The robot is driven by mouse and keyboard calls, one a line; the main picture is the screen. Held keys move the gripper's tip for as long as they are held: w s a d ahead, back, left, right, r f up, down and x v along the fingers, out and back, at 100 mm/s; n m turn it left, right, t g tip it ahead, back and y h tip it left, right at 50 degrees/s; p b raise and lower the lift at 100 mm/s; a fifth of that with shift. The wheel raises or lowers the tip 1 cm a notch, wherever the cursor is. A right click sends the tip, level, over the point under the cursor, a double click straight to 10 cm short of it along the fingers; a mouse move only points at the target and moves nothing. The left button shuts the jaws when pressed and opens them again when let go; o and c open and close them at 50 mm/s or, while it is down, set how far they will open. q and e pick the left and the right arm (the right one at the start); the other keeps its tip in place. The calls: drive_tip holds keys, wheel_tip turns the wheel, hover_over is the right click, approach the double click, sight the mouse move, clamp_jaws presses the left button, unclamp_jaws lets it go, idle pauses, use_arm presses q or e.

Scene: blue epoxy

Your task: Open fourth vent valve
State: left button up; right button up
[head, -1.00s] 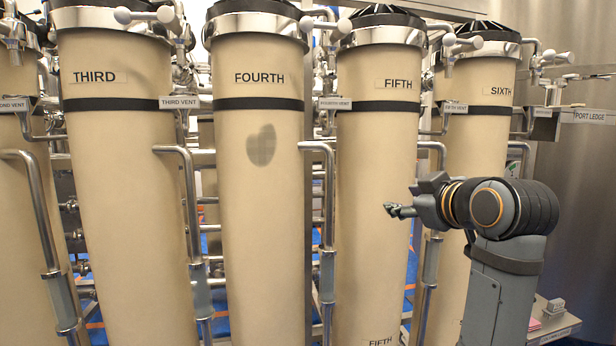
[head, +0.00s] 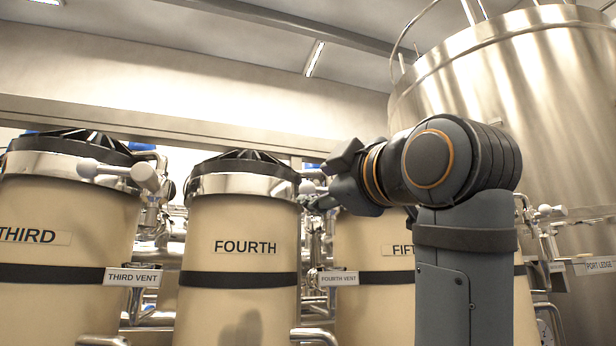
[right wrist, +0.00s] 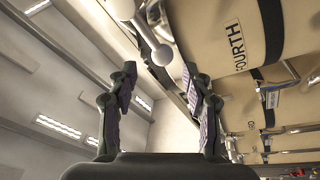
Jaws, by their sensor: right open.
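The fourth vent valve (head: 307,187) is at the upper right of the tan column marked FOURTH, above the FOURTH VENT label (head: 338,278). My right gripper hides part of it in the head view. In the right wrist view, its pale bar handle with rounded ends (right wrist: 143,32) lies beyond the fingertips, apart from them. My right gripper (head: 333,182) is open and empty, beside the valve at its height; its two fingers also show in the right wrist view (right wrist: 160,82). My left gripper is in neither view.
The FOURTH column (head: 245,225) stands left of my gripper. The FIFTH column (head: 365,250) is partly behind my right arm. The third vent valve (head: 120,173) is at left. A big steel tank (head: 540,110) fills the right. Open space lies above the columns.

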sight(310, 190)
drive_tip(key=x, duration=0.1)
drive_tip(key=p+x, duration=0.1)
drive_tip(key=x, duration=0.3)
drive_tip(key=shift+w+a+f, duration=0.15)
drive_tip(key=shift+w+f, duration=0.1)
drive_tip(key=shift+f, duration=0.1)
drive_tip(key=shift+w+r+p, duration=0.15)
drive_tip(key=shift+w+p, duration=0.25)
drive_tip(key=shift+s, duration=0.15)
drive_tip(key=shift+c, duration=0.7)
drive_tip(key=shift+a, duration=0.1)
drive_tip(key=shift+c, duration=1.3)
drive_tip(key=c, duration=0.5)
clamp_jaws()
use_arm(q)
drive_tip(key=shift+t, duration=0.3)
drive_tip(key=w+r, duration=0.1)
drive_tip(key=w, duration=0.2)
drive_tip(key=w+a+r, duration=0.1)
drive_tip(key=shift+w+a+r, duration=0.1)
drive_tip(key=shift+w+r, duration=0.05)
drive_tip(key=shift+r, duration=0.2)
